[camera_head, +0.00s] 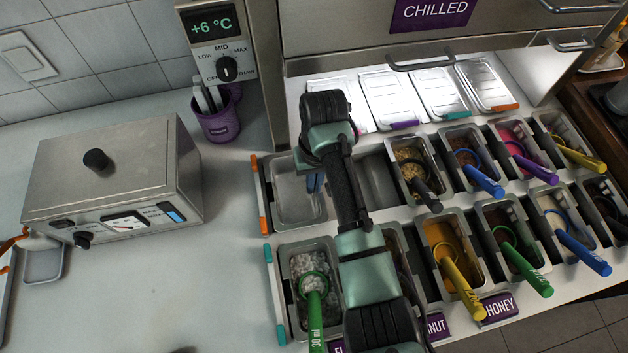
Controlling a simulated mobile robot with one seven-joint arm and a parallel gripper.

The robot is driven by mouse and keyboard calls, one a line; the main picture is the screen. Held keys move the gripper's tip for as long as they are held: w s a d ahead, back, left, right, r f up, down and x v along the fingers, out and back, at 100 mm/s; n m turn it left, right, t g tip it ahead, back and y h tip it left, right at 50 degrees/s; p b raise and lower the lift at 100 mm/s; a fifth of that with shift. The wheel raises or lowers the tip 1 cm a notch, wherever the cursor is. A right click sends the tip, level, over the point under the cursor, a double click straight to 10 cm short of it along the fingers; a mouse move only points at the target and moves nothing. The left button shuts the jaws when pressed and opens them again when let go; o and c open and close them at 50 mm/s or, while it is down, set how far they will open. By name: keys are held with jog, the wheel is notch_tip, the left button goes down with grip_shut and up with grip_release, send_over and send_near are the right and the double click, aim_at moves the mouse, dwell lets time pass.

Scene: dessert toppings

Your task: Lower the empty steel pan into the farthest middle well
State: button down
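An empty steel pan (292,208) is at the left end of the far row of the topping rail, beside an orange tab. I cannot tell whether it is seated or held slightly above. My arm hides most of the gripper, so whether the fingers are shut on the rim is unclear. Right of my arm, an empty grey opening (380,181) shows in the far row; my forearm covers its left part, and I cannot tell whether it is a bare well or a pan.
Filled pans with coloured scoops, such as the nut pan (408,157) and a white-topping pan (300,265), surround the openings. Steel lids (392,98) lie behind. A fridge post (262,75) and purple cup (218,122) stand back left. A steel warmer (110,180) stands left.

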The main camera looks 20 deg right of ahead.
jog(key=shift+f, duration=0.65)
dwell(0.6)
dwell(0.3)
jog(key=c, duration=0.6)
grip_release()
notch_tip(320, 180, up, 8)
jog(key=p, duration=0.8)
jog(key=shift+p, duration=0.35)
dwell(0.6)
